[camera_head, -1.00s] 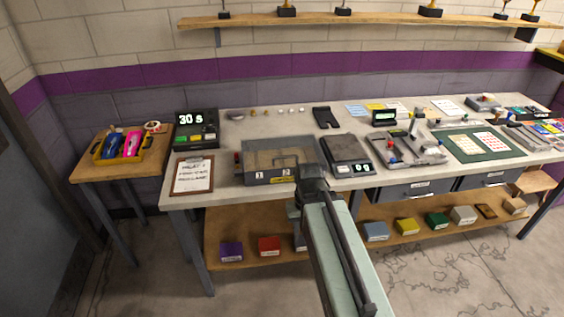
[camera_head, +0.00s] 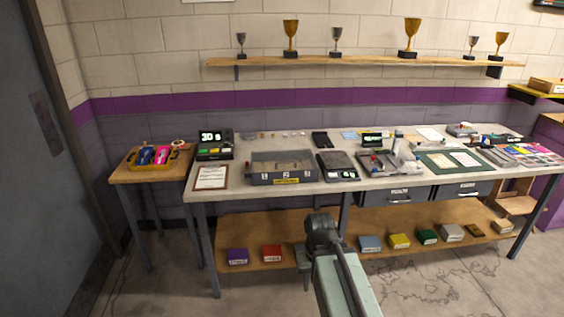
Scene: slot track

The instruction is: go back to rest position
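My arm reaches up from the bottom of the view, its pale green link ending in a dark joint. A small grey part at its far end, my gripper (camera_head: 302,257), shows in front of the lower shelf, below the workbench (camera_head: 240,187). Its fingers are too small and hidden to tell whether they are open or shut, or whether anything is held. The end of my arm is apart from the grey box marked 1, 2, 3 (camera_head: 283,168) on the benchtop.
A timer reading 30 s (camera_head: 213,145), a clipboard (camera_head: 210,178) and a scale (camera_head: 337,167) stand on the bench. Coloured boxes line the lower shelf (camera_head: 330,225). Trophies stand on the wall shelf (camera_head: 370,62).

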